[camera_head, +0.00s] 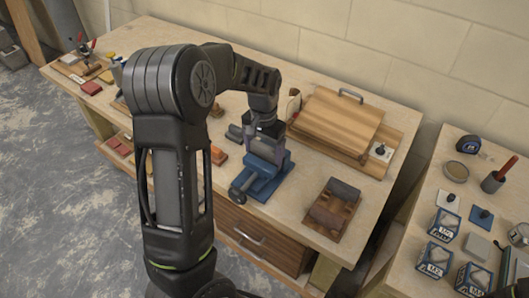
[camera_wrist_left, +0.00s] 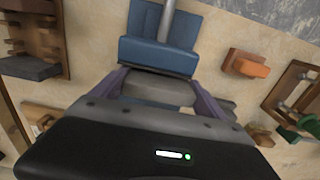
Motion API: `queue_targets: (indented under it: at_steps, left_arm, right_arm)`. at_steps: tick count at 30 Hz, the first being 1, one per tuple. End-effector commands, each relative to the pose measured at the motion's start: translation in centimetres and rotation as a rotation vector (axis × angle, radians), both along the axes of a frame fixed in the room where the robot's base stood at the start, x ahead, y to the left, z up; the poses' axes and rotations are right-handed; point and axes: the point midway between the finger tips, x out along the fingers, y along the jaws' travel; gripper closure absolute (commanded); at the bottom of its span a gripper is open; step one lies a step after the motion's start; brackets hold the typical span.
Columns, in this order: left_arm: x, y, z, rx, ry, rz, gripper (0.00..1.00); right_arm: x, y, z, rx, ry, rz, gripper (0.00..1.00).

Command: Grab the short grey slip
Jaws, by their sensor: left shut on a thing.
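My left gripper (camera_head: 263,142) is over the blue vise (camera_head: 262,176) on the workbench. In the left wrist view its two purple-grey fingers (camera_wrist_left: 160,95) are closed on the sides of a short grey block, the short grey slip (camera_wrist_left: 158,90). The blue vise (camera_wrist_left: 158,54) lies just beyond the slip in that view. I cannot tell whether the slip touches the vise. In the head view the slip is mostly hidden by the gripper.
A wooden holder (camera_head: 349,213) with dark rounded blocks stands right of the vise. A large wooden board with a handle (camera_head: 335,120) lies behind. An orange block (camera_wrist_left: 247,66) lies right of the vise in the wrist view. A second table (camera_head: 405,285) holds several small items.

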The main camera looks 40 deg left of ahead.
Motion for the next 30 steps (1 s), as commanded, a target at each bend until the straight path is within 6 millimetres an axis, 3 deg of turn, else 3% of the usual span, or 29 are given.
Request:
queue_targets:
  at_steps: [11,24,30]
  left_arm:
    - [0.1,0.0,1.2,0.001,-0.005,0.000,0.66]
    - [0.1,0.0,8.9,0.001,-0.004,0.001,0.66]
    - [0.0,0.0,10.1,0.000,-0.001,0.000,0.66]
  right_arm:
    - [0.0,0.0,-0.3,0.001,-0.001,0.001,0.57]
    - [0.2,0.1,-1.6,0.004,-0.007,0.002,0.57]
    - [0.2,0.1,-1.6,0.005,-0.007,0.002,0.57]
